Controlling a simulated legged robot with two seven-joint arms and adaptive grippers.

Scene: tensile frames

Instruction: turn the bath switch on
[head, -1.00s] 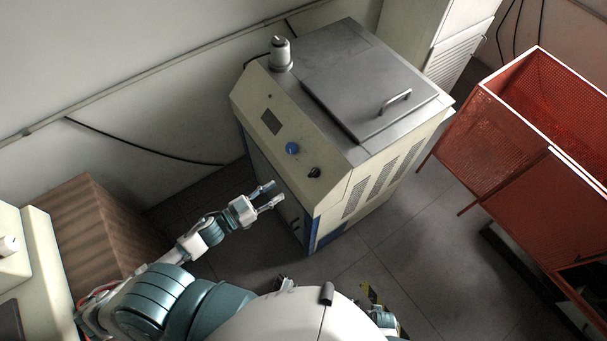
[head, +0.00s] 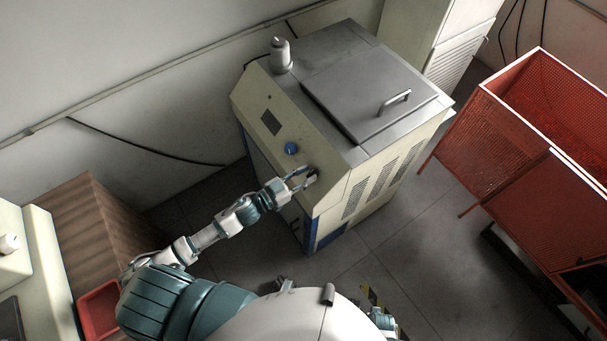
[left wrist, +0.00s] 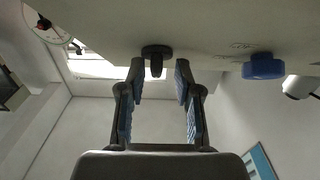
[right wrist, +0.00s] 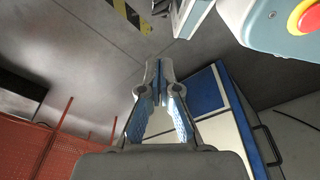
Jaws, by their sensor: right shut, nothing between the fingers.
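The bath (head: 352,135) is a cream cabinet with a sloped front panel and a grey lid on top. The black switch knob (left wrist: 156,60) sits on the panel and shows between the fingertips of my left gripper (left wrist: 158,76) in the left wrist view. In the head view the left gripper (head: 302,178) is at the panel's lower right, its fingers largely covering the knob. The left gripper is open, with a finger on either side of the knob; I cannot tell if they touch it. My right gripper (right wrist: 160,85) is shut and empty, pointing toward the floor.
A blue knob (head: 291,149) and a small display (head: 270,122) are on the same panel. A red mesh cart (head: 510,165) stands to the right. Floor between bath and cart is clear.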

